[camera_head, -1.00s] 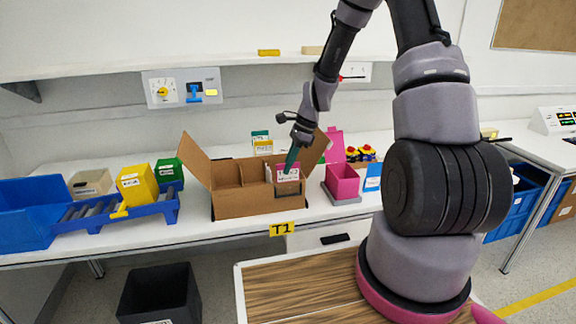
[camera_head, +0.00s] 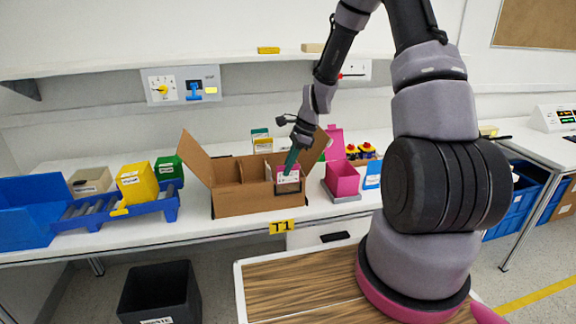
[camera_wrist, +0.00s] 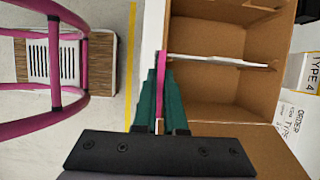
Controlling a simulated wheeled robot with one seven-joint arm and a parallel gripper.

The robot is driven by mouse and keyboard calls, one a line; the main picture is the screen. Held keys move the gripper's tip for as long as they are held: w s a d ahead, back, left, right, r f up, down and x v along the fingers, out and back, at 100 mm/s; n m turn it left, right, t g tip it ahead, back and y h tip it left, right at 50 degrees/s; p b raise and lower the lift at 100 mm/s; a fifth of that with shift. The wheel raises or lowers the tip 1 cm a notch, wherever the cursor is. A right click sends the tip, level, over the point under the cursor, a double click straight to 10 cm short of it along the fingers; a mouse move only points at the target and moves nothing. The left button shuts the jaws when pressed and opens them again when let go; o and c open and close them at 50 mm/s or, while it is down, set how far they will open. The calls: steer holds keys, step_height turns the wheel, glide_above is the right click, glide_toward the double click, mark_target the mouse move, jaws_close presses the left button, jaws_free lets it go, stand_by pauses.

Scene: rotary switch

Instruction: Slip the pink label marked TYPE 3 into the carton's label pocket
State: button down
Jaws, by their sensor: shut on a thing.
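The brown carton (camera_head: 240,203) stands open on the white bench, with its flaps up and dividers inside. The pink and white label (camera_head: 288,180) is upright at the carton's front wall, by the dark-framed label pocket (camera_head: 289,190). Its lower part overlaps the pocket; I cannot tell whether it is inside or in front. Its print is too small to read. My gripper (camera_head: 291,164), with teal fingers, is shut on the label's top from above. In the wrist view, the label shows edge-on as a pink strip (camera_wrist: 161,68) between the fingers, along the carton's front wall.
A pink bin (camera_head: 343,180) stands close right of the carton. A blue roller rack (camera_head: 125,206) with yellow and green boxes stands to the left. A small white and green box (camera_head: 261,142) is behind the carton. A black floor bin (camera_head: 160,292) is below.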

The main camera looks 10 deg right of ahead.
steer(key=shift+f, duration=1)
steer(key=c, duration=0.9)
jaws_free()
steer(key=v, duration=1)
steer(key=shift+d+r, duration=0.15)
steer(key=shift+r, duration=0.2)
